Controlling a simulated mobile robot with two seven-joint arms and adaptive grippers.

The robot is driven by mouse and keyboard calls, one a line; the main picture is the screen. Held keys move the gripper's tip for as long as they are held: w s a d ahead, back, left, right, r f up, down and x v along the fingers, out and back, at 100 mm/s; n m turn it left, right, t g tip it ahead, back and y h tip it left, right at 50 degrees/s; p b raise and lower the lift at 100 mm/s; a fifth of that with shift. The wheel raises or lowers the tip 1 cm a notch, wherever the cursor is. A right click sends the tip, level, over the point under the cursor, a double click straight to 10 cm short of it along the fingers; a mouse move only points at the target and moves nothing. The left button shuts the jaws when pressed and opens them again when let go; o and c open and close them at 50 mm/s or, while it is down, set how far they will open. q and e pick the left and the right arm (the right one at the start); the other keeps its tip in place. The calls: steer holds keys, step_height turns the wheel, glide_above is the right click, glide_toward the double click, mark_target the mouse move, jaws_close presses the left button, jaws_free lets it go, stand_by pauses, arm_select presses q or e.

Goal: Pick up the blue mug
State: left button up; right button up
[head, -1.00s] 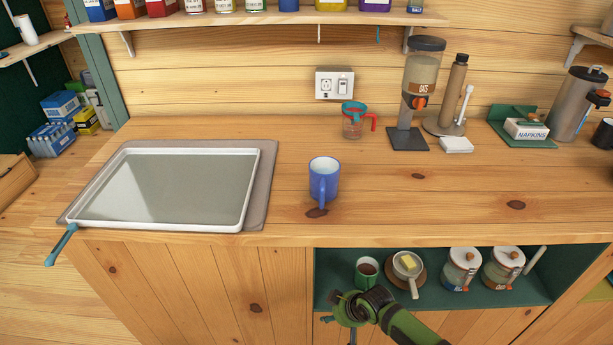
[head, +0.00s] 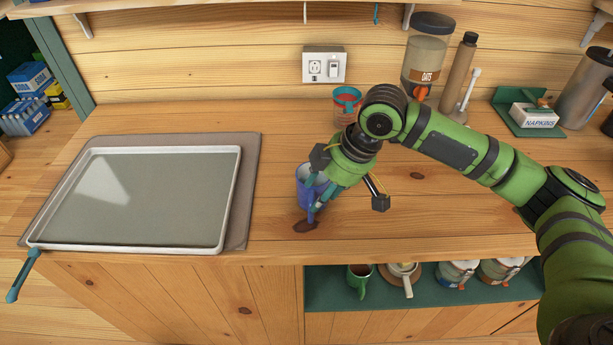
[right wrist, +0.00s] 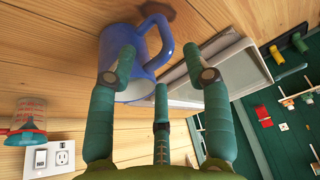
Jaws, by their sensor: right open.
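The blue mug (head: 303,192) stands upright on the wooden counter, right of the tray. My right gripper (head: 313,196) is at the mug and covers part of it in the head view. In the right wrist view, the mug (right wrist: 136,42) and its looped handle show beyond the spread fingers of the right gripper (right wrist: 160,76). The handle lies across the gap between the fingers. The gripper is open; whether a finger touches the mug I cannot tell. My left gripper is not in view.
A grey tray (head: 232,190) on a mat lies to the left. A red-and-teal measuring cup (head: 346,103), an oats dispenser (head: 425,60) and a napkin box (head: 534,116) stand behind. A green mug (head: 359,277) sits on the shelf below. The counter's front strip is clear.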

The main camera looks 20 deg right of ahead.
mark_target(311, 222)
steer(key=f, duration=0.1)
steer(key=a+f+p, duration=0.1)
steer(key=f, duration=0.1)
steer(key=shift+s+a+f+p, duration=0.15)
steer(key=shift+s+a+p, duration=0.1)
steer(key=shift+p, duration=0.15)
steer(key=shift+x, duration=1.15)
steer(key=shift+w+f, duration=0.2)
steer(key=shift+f, duration=0.1)
jaws_close()
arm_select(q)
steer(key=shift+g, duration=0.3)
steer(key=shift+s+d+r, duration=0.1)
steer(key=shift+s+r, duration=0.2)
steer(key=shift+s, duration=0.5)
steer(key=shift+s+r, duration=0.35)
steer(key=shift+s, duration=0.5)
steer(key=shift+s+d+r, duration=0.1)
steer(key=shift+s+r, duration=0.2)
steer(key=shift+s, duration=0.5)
arm_select(e)
steer(key=shift+s, duration=0.15)
